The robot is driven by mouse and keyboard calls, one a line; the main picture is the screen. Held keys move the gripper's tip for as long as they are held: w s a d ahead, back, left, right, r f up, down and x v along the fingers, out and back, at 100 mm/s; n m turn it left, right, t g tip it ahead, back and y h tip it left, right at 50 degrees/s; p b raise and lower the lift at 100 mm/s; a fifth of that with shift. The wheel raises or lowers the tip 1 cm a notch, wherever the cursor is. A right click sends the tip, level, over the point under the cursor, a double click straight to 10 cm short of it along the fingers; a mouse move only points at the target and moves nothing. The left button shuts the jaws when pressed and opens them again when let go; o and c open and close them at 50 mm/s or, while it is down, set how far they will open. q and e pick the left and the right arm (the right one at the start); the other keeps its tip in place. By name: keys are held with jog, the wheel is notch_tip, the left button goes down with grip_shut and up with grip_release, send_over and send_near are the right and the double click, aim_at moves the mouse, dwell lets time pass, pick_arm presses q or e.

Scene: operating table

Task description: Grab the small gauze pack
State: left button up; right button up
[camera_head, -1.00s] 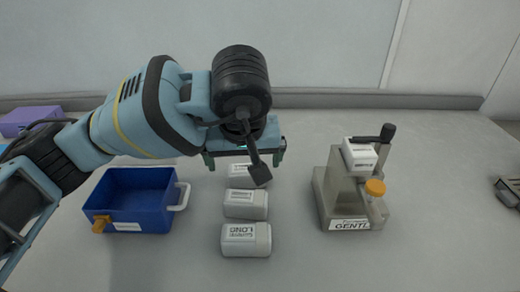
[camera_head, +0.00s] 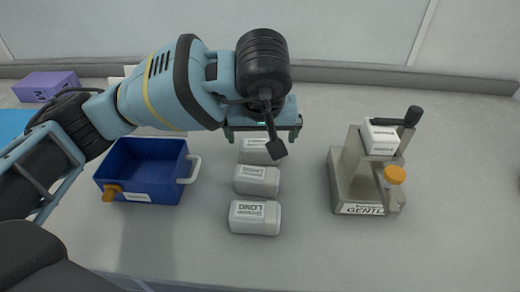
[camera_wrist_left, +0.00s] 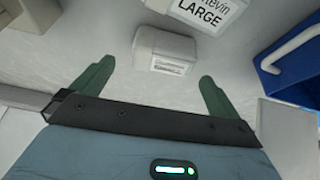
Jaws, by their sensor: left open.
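Three white packs stand in a row in the head view. The far one (camera_head: 251,153), the smallest-looking, is partly hidden by my arm; I take it as the small gauze pack. My left gripper (camera_head: 263,137) is above and just behind it, open and empty. In the left wrist view the small pack (camera_wrist_left: 165,50) lies ahead of the open fingers (camera_wrist_left: 156,70), roughly centred in the gap and apart from them. A pack labelled LARGE (camera_wrist_left: 207,12) shows beyond it. My right gripper is not in view.
The middle pack (camera_head: 257,180) and near pack (camera_head: 255,217) stand close in line. A blue bin (camera_head: 145,185) with a white handle is at the left. A grey device (camera_head: 350,188) holding a white pack stands at the right. The table between packs and device is clear.

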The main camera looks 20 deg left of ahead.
aim_at(260, 143)
pick_arm(q)
jog(key=x, duration=0.4)
jog(key=shift+s+a+f, duration=0.1)
jog(key=shift+s+f, duration=0.05)
jog(key=shift+f, duration=0.05)
jog(key=c, duration=1)
notch_tip(260, 143, up, 10)
jog(key=shift+r, duration=0.1)
